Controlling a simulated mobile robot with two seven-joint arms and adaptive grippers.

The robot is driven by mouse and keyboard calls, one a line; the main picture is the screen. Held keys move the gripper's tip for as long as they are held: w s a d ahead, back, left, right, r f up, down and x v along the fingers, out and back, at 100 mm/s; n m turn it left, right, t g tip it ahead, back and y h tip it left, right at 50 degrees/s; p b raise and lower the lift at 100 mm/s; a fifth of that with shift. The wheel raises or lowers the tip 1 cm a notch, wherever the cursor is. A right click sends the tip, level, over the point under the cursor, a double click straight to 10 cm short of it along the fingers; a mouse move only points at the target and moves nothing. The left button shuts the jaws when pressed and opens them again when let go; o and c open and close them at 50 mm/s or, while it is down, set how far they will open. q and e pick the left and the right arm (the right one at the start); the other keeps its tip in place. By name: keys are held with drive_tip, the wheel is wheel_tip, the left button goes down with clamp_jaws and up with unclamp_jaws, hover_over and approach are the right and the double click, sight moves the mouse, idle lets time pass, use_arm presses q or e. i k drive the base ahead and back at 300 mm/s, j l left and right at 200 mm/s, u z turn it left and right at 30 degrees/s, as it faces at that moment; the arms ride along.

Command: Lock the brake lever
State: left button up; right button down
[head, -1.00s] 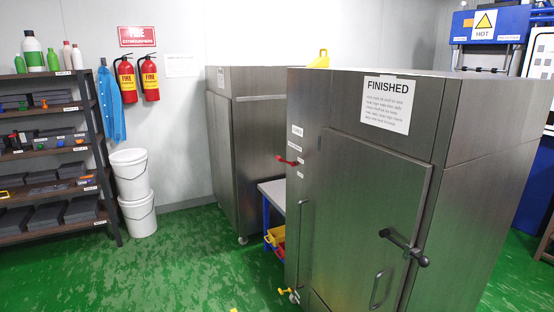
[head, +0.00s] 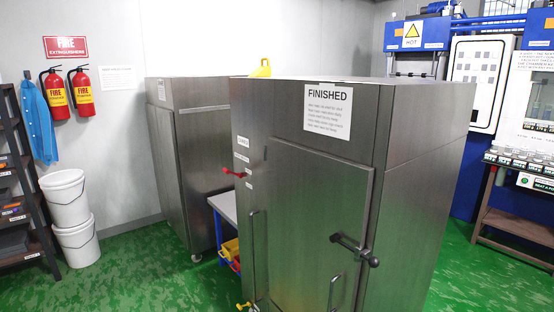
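A large steel cabinet (head: 300,190) with a FINISHED sign (head: 327,110) stands in the middle of the head view. Its front door is shut and has a black latch handle (head: 355,249). A red lever (head: 234,173) sticks out from its left side. A small yellow part (head: 243,305) shows low at its left edge, cut close to the bottom of the picture. I cannot tell which of these, if any, is the brake lever. Neither of my grippers is in view.
A second steel cabinet (head: 190,150) stands behind to the left, with a small table (head: 224,208) between. White buckets (head: 76,245) and a dark shelf (head: 38,205) are at left. A blue machine (head: 416,35) and a bench (head: 515,225) are at right. Green floor is open front left.

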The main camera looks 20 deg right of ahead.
sight(225, 170)
drive_tip(key=i+j+z, duration=0.3)
drive_tip(key=i+z, duration=0.15)
drive_tip(key=i+j+z, duration=0.65)
drive_tip(key=i+j, duration=0.15)
drive_tip(key=j, duration=0.3)
drive_tip(key=i+j+z, duration=0.1)
drive_tip(key=j, duration=0.2)
drive_tip(key=i+j, duration=0.2)
drive_tip(key=j, duration=0.15)
drive_tip(key=i+j, duration=0.15)
drive_tip(key=j, duration=0.2)
drive_tip(key=i+j, duration=0.2)
drive_tip(key=j, duration=0.15)
drive_tip(key=i+j, duration=0.15)
drive_tip(key=j, duration=0.2)
drive_tip(key=i+j, duration=0.2)
drive_tip(key=j, duration=0.15)
